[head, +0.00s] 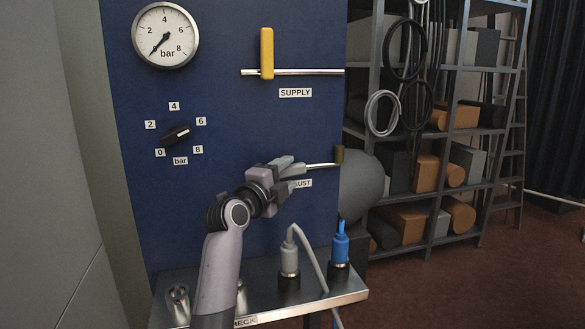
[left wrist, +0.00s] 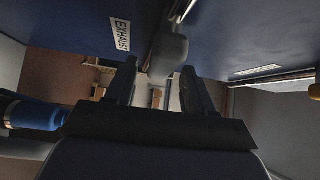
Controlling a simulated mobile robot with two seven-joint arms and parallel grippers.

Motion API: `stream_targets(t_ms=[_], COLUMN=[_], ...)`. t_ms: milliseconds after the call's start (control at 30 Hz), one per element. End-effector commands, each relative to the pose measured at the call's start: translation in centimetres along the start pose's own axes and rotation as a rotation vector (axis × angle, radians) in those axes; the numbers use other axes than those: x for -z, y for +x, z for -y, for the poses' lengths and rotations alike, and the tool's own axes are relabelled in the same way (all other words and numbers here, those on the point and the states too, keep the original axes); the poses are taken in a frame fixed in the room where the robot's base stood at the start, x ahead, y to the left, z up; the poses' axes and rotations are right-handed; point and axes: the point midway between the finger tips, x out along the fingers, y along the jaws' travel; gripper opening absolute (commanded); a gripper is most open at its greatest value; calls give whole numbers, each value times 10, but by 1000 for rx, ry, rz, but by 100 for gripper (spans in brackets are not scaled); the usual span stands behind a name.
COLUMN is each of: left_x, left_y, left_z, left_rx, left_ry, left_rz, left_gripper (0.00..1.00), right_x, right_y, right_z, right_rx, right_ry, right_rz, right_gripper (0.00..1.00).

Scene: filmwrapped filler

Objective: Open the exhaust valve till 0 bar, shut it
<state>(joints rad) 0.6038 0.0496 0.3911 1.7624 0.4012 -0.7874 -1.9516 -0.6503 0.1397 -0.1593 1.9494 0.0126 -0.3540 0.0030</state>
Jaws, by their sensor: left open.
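The pressure gauge (head: 165,35) is at the upper left of the blue panel, its needle pointing lower left, around 0. The exhaust pipe (head: 320,165) runs horizontally, with the partly covered EXHAUST label (head: 303,184) below it. My left gripper (head: 291,167) is open at this pipe and hides the valve there. In the left wrist view, a grey block (left wrist: 167,54), probably the exhaust handle, shows ahead of and between the open fingers (left wrist: 158,80); contact cannot be told. The EXHAUST label (left wrist: 122,35) is left of it. My right gripper is not in view.
The yellow supply handle (head: 267,53) stands upright across its pipe. A dial knob (head: 177,136) points toward 6. Below, a metal ledge (head: 270,312) carries a grey plug (head: 289,258) and a blue plug (head: 340,248). A loaded shelf (head: 440,130) stands right.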

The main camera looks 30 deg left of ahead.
Motion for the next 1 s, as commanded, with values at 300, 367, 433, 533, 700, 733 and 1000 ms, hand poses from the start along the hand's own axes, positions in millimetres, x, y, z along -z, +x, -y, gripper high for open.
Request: stream_targets(t_ms=[300,367,433,533,700,733,1000], left_x=[0,0,0,0,0,0,0], left_y=[26,28,29,30,30,30,30], left_z=[1,0,0,0,0,0,-1], left_rx=[1,0,0,0,0,0,1], left_ry=[-2,-1,0,0,0,0,-1], left_rz=[0,0,0,0,0,0,0], left_gripper=[53,53,53,53,47,37,0], right_x=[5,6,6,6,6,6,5], right_y=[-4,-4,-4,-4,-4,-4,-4], right_z=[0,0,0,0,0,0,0], right_rx=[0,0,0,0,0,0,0], right_ry=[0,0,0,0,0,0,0], right_rz=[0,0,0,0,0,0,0], right_gripper=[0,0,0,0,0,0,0])
